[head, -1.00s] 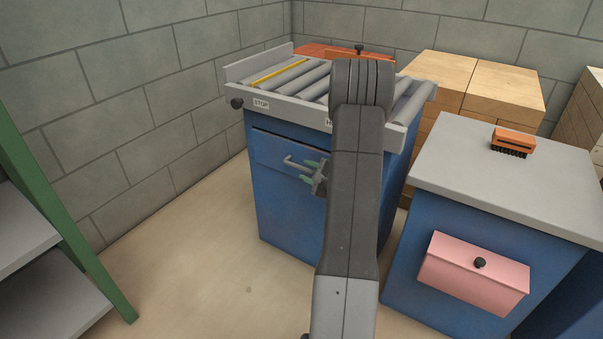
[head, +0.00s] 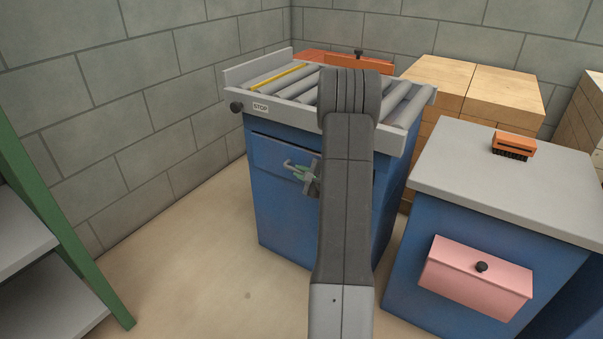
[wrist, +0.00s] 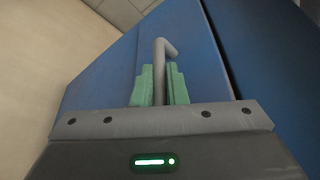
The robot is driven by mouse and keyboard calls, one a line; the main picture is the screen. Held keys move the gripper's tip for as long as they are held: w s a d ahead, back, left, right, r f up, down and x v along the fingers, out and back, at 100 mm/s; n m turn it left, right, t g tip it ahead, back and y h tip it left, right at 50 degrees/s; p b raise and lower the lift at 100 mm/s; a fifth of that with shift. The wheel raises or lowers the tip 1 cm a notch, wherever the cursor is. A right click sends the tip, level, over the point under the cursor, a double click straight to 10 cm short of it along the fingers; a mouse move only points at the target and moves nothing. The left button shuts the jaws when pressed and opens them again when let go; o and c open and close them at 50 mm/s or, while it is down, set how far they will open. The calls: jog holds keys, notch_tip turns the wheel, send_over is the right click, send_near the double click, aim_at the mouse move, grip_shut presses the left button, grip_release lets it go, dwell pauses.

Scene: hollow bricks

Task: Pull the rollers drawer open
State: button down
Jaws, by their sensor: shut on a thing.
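The rollers drawer (head: 268,157) is the blue front under the roller table (head: 290,108), and it looks shut or nearly so. Its grey bar handle (head: 289,164) stands out from the front. My gripper (head: 301,172) is at the handle, with its green fingers closed on the bar. In the wrist view the handle (wrist: 159,58) runs between the two green fingers of my gripper (wrist: 159,86), and its bent end sticks out beyond them. My arm hides the right part of the drawer front in the head view.
A grey-topped blue cabinet (head: 500,178) with a pink drawer (head: 478,279) stands at the right, an orange brush (head: 514,145) on top. A green-framed shelf (head: 60,220) is at the left. The floor (head: 200,270) before the drawer is clear.

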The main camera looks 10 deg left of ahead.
jog(key=shift+s, duration=0.1)
jog(key=s+a, duration=0.3)
jog(key=s, duration=0.7)
jog(key=s+a, duration=0.4)
jog(key=s, duration=0.6)
jog(key=shift+a+b, duration=0.15)
jog(key=shift+b, duration=0.15)
jog(key=c, duration=1.5)
grip_release()
jog(key=shift+w, duration=0.1)
jog(key=shift+o, duration=0.2)
